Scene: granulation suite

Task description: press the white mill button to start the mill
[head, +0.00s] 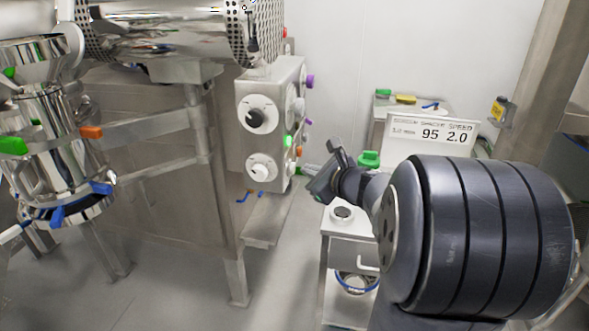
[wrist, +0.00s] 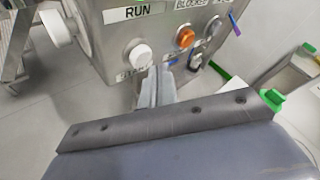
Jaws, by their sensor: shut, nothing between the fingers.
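The white mill button (wrist: 140,55) is a round cap on the grey control box (wrist: 105,40). It sits below the RUN sign, and a small label under it is too blurred to read. My gripper (wrist: 160,74) is shut and empty. In the wrist view its fingertips are just right of and below the white button; I cannot tell whether they touch it. In the head view my gripper (head: 308,178) is at the right of the control box (head: 272,130), near its lower side face.
An orange button (wrist: 185,38) sits right of the white one. White dials (head: 262,167) are on the box's front face. A white cart (head: 350,225) stands below my arm. A display sign (head: 430,132) is behind it. Steel mill machinery (head: 50,130) fills the left. Floor is open between.

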